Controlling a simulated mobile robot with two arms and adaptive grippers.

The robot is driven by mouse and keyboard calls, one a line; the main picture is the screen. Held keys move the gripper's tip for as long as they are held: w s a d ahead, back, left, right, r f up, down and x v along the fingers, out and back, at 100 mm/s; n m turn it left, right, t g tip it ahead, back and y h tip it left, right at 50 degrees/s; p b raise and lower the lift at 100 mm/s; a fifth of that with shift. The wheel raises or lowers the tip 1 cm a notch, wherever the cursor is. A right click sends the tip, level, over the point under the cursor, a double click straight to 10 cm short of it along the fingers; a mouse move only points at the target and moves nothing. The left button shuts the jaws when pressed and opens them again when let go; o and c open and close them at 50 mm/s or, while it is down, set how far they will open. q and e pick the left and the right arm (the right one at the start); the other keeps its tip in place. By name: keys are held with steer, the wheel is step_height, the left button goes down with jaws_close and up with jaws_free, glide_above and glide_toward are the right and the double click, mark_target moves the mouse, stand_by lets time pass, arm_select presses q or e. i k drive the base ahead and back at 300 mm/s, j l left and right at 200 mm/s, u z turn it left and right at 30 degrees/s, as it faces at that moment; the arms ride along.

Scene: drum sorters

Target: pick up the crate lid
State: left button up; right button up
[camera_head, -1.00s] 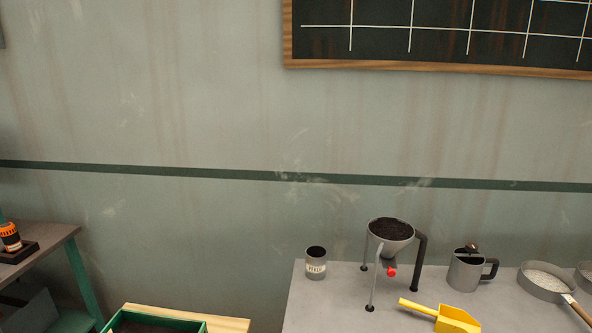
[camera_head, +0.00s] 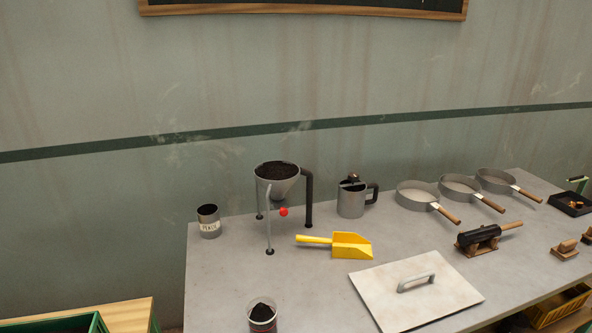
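A pale flat square panel with a grey bar handle, which looks like the crate lid (camera_head: 381,289), lies flat on the grey table near its front right part. Its handle (camera_head: 417,281) stands up from the middle. Nothing covers it. Neither of my grippers shows in the head view.
On the grey table (camera_head: 217,277) are a funnel on a stand (camera_head: 277,181), a metal jug (camera_head: 351,200), a yellow scoop (camera_head: 350,245), several sieves (camera_head: 418,196), a black roller tool (camera_head: 477,238) and a labelled can (camera_head: 208,220). A dark-filled cup (camera_head: 262,316) stands left of the lid. A green-rimmed crate (camera_head: 96,323) is at lower left.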

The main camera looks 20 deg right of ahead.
mark_target(405, 295)
steer(key=z, duration=1.45)
steer(key=u, duration=2.55)
steer(key=z, duration=2.55)
